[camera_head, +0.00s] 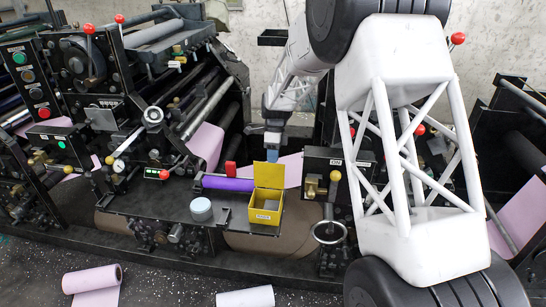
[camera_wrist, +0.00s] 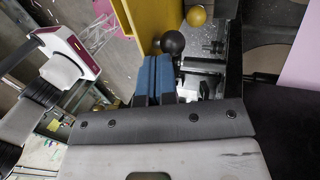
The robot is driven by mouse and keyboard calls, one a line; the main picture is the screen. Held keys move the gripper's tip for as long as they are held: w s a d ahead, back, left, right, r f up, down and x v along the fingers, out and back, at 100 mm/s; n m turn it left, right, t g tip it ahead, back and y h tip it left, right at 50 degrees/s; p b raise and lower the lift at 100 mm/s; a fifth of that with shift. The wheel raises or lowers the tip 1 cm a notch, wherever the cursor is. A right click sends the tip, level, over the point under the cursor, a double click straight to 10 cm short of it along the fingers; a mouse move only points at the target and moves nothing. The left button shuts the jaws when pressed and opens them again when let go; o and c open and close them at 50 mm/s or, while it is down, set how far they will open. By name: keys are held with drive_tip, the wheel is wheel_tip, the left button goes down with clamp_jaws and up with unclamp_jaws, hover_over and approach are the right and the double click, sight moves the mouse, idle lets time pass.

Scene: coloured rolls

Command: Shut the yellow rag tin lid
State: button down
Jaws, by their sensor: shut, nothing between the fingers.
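The yellow rag tin (camera_head: 264,217) stands on the black shelf of the machine, with grey contents showing inside. Its lid (camera_head: 269,174) stands up, open, at the back edge of the tin. My gripper (camera_head: 272,154) is shut and empty, pointing down just above and behind the top of the raised lid. In the wrist view, the blue fingertips (camera_wrist: 153,62) are together, close to a yellow panel (camera_wrist: 158,18) that looks like the lid. I cannot tell whether they touch it.
A purple roll (camera_head: 228,184) lies left of the tin, with a small red object (camera_head: 231,168) behind it. A round grey-blue tin (camera_head: 201,209) stands to the front left.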

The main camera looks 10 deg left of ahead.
drive_tip(key=shift+s, duration=0.15)
drive_tip(key=shift+s+a+f+t, duration=0.1)
drive_tip(key=shift+s+f+t, duration=0.85)
drive_tip(key=shift+s+f, duration=1.3)
drive_tip(key=shift+s+a+f+t, duration=0.1)
drive_tip(key=shift+s+f+t, duration=1.05)
drive_tip(key=shift+s, duration=1.75)
drive_tip(key=shift+s+f+t, duration=0.7)
drive_tip(key=shift+s+f, duration=1.4)
drive_tip(key=shift+s, duration=0.5)
drive_tip(key=shift+r, duration=0.1)
